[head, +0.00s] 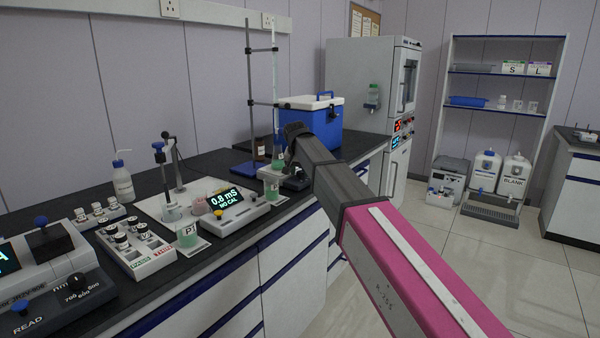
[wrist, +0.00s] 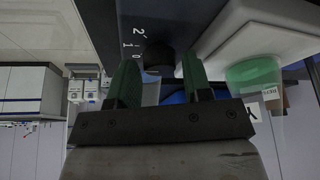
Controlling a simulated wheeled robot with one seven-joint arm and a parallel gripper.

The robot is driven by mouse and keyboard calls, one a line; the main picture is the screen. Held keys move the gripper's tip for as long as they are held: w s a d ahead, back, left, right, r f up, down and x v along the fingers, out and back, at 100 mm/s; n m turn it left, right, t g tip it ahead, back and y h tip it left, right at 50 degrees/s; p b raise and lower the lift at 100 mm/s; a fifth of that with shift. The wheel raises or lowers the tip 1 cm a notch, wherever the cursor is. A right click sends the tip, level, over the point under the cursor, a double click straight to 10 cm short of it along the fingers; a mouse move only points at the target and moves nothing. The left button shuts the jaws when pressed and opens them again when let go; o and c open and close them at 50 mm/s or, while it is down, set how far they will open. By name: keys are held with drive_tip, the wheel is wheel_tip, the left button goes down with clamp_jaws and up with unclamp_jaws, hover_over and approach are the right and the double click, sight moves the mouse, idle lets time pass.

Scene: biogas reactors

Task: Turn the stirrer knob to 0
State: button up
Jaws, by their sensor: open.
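The stirrer knob (wrist: 159,54) is a dark round knob on a black panel in the wrist view, with white marks that read 2 and 1 beside it. A further mark is partly hidden. My gripper (wrist: 158,68) is open, with one green finger on each side of the knob. I cannot tell whether the fingers touch it. Its pointer is too dark to read. In the head view my gripper (head: 296,178) is low over the bench by the stand, and my arm hides most of the stirrer. A flask with green liquid (head: 278,158) stands there.
A green-filled beaker (wrist: 254,74) is close to the right of my gripper in the wrist view. The conductivity meter (head: 233,203) is left of my gripper in the head view. A blue cool box (head: 311,123) and the stand rod (head: 250,90) are behind.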

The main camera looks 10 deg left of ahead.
drive_tip(key=shift+w+f, duration=0.1)
drive_tip(key=shift+f, duration=0.25)
drive_tip(key=c, duration=0.6)
drive_tip(key=shift+c, duration=0.2)
drive_tip(key=shift+n, duration=0.4)
drive_tip(key=n+y, duration=0.1)
drive_tip(key=n, duration=0.2)
drive_tip(key=shift+d+n+y, duration=0.1)
drive_tip(key=shift+n+y, duration=0.2)
drive_tip(key=shift+y, duration=0.1)
drive_tip(key=shift+n+g+y, duration=0.35)
drive_tip(key=shift+n, duration=0.75)
drive_tip(key=shift+n+g+y, duration=0.35)
drive_tip(key=shift+n, duration=0.75)
